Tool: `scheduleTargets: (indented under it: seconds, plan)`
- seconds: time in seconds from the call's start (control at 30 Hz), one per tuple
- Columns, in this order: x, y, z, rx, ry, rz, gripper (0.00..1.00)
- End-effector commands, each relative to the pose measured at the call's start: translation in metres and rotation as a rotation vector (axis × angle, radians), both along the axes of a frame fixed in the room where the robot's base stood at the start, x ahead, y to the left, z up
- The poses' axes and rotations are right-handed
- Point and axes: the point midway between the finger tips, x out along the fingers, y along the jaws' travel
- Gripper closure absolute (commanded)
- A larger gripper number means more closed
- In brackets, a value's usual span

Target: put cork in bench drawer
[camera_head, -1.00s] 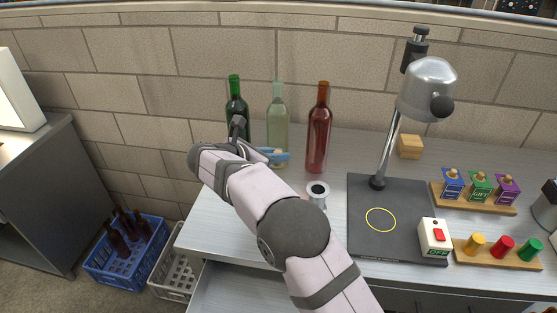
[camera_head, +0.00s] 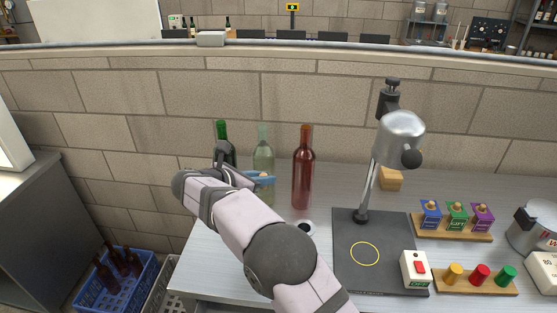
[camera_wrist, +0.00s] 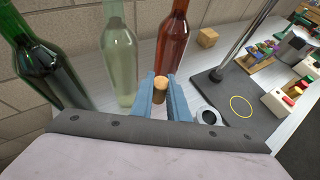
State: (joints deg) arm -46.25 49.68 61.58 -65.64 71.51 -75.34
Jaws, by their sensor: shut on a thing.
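The cork (camera_wrist: 160,86) is a small tan cylinder. It stands between the two blue fingers of my gripper (camera_wrist: 162,97), which are shut on it. In the head view, my gripper (camera_head: 262,178) is above the bench (camera_head: 215,262), in front of the bottles, and only a trace of the cork shows there. The bench drawer is not clearly visible now; the bench's front edge lies at the bottom of the head view.
A dark green bottle (camera_head: 222,133), a clear bottle (camera_head: 263,150) and a red bottle (camera_head: 303,170) stand close behind my gripper. A white-rimmed round piece (camera_head: 307,228) is nearby.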

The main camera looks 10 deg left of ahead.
Motion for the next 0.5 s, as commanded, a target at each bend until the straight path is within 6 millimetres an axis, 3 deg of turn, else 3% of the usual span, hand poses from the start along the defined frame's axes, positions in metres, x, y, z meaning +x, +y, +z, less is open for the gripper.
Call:
scheduleTargets:
  seconds: [0.27,0.5]
  plan:
    - [-0.018,0.037,-0.004,0.003,-0.003,0.065,1.00]
    - [-0.066,0.079,-0.009,0.001,0.001,0.178,1.00]
